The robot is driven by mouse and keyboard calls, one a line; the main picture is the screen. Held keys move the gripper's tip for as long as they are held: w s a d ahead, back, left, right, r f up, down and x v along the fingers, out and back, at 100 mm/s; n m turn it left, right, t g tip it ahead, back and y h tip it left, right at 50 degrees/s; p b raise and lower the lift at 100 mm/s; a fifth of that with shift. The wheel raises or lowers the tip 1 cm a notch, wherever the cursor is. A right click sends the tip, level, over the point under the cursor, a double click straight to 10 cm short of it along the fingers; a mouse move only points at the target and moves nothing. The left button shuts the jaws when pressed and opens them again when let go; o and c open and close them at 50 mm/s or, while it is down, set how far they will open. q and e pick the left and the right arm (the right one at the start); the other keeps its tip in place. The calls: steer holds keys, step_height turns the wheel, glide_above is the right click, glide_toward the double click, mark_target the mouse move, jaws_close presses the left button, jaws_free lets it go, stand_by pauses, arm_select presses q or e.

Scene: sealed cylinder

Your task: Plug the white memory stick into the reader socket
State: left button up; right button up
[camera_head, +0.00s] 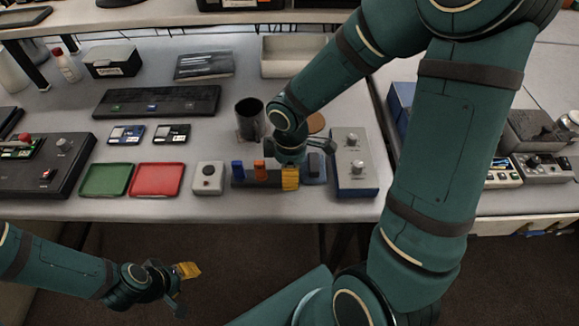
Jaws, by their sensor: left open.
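A dark rack (243,181) near the table's front edge holds a blue stick (238,168) and an orange stick (260,169) upright. My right gripper (291,178) points down at the rack's right part, with a yellow fingertip in view. It hides what stands there, and I cannot tell whether it is open or shut. I cannot make out a white memory stick. A long black unit (157,101) with small coloured marks lies further back; I cannot tell whether it is the reader. My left gripper (184,287) is open and empty, low in front of the table.
A green tray (106,180), a red tray (155,180) and a white button box (208,177) lie left of the rack. A knobbed box (353,160) stands close on its right. A dark cup (249,119) stands behind. A black control panel (45,180) is far left.

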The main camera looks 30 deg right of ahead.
stand_by(0.3)
jaws_close()
steer(key=shift+r, duration=0.15)
steer(key=shift+r+p, duration=2.6)
steer(key=shift+r, duration=0.3)
steer(key=shift+s+a+f, duration=0.1)
